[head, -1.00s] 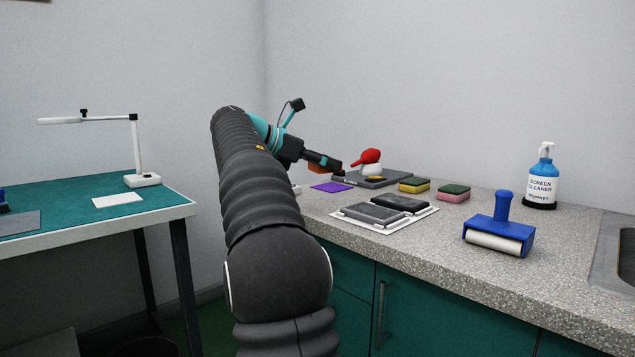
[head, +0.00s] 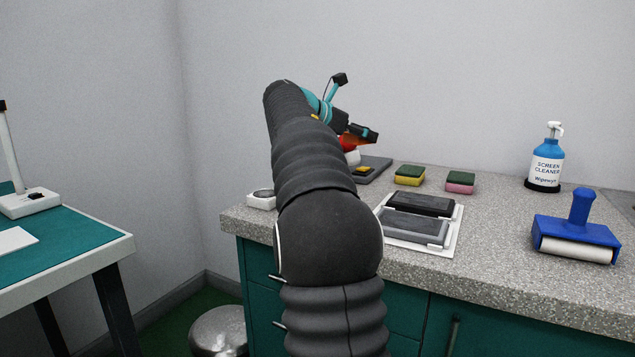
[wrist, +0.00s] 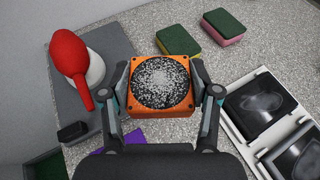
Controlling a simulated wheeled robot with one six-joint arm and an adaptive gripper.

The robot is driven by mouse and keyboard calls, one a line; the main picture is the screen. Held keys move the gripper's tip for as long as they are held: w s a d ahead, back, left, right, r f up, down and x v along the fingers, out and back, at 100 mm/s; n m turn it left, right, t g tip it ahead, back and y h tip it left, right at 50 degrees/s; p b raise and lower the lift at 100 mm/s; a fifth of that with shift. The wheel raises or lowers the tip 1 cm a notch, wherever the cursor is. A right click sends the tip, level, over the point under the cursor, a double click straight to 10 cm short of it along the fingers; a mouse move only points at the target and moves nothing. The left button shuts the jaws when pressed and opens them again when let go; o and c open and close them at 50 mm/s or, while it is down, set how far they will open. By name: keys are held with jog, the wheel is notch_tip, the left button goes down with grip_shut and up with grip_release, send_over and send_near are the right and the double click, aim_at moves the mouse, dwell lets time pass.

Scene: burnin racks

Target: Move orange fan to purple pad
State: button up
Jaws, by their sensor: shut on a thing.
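My gripper (wrist: 162,92) is shut on the orange fan (wrist: 176,112), a square orange frame with a round, speckled grey-black face. The purple pad (wrist: 134,137) lies on the counter and shows only in part in the wrist view, beneath and beside the gripper. It is hidden behind my arm in the head view.
Two sponges (head: 410,176) (head: 460,183) lie beyond. A white tray (head: 447,238) with dark pads is on the right. A blue roller (head: 578,232) and a spray bottle (head: 546,160) stand further right.

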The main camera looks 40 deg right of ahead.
jog(key=shift+w+d+n+t, duration=0.4)
jog(key=shift+d+t, duration=0.1)
jog(key=shift+d, duration=0.15)
jog(key=w+a+f, duration=0.2)
jog(key=a, duration=0.1)
jog(key=w+a+f, duration=0.2)
jog(key=a, duration=0.1)
jog(key=w+a+f, duration=0.2)
jog(key=a, duration=0.1)
jog(key=shift+w+a+f, duration=0.1)
jog(key=shift+a+f, duration=0.05)
jog(key=shift+f, duration=0.25)
jog(key=shift+f+b, duration=0.35)
jog(key=shift+f, duration=1.7)
jog(key=shift+f, duration=0.1)
jog(key=o, duration=1.2)
jog(key=shift+c, duration=0.2)
jog(key=shift+a+r, duration=0.2)
jog(key=v, duration=1.1)
jog(key=shift+a+p, duration=0.3)
jog(key=shift+a, duration=0.05)
